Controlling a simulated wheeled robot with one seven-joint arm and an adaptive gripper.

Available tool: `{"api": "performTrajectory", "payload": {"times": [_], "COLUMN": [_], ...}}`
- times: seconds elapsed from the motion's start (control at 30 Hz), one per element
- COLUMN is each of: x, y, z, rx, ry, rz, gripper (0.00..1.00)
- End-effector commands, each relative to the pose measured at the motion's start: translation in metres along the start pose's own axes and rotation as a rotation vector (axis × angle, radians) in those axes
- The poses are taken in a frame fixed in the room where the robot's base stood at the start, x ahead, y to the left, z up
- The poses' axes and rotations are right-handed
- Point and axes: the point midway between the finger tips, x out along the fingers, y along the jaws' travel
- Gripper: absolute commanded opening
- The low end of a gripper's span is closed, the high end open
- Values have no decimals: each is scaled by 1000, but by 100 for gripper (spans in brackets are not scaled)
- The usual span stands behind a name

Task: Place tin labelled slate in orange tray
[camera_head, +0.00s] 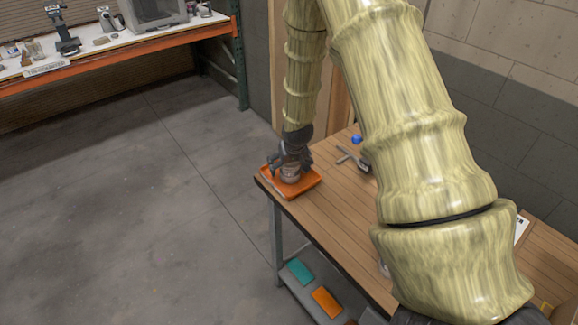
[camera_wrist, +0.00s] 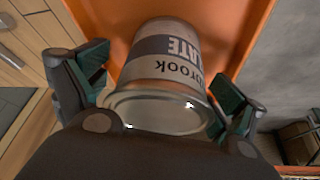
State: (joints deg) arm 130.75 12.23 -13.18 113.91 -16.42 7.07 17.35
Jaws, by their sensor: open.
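The tin labelled slate (camera_wrist: 165,68) is a grey metal tin with a dark label band reading "SLATE". In the wrist view it stands over the orange tray (camera_wrist: 255,12), between the two fingers of my gripper (camera_wrist: 158,105). The fingers are spread, with the left one apart from the tin and the right one close to its side. In the head view, the tin (camera_head: 290,172) shows small under my gripper (camera_head: 290,160), inside the orange tray (camera_head: 307,186) at the far corner of the wooden table. The tin's base is hidden.
The wooden table (camera_head: 335,225) also holds a blue round thing (camera_head: 357,139) and a grey tool (camera_head: 345,156) to the right of the tray. Teal (camera_head: 300,271) and orange (camera_head: 327,302) flat items lie on a lower shelf. Open floor lies left.

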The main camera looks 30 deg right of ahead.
Motion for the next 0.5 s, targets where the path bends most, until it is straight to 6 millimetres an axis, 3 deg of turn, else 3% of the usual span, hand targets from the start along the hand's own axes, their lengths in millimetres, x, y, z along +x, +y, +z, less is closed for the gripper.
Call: {"api": "performTrajectory", "payload": {"times": [0.27, 0.5], "x": [-8, -32], "y": [0, 0], "z": [-1, 0], "rx": [0, 1], "ry": [1, 2], "rz": [0, 0], "gripper": [95, 95]}}
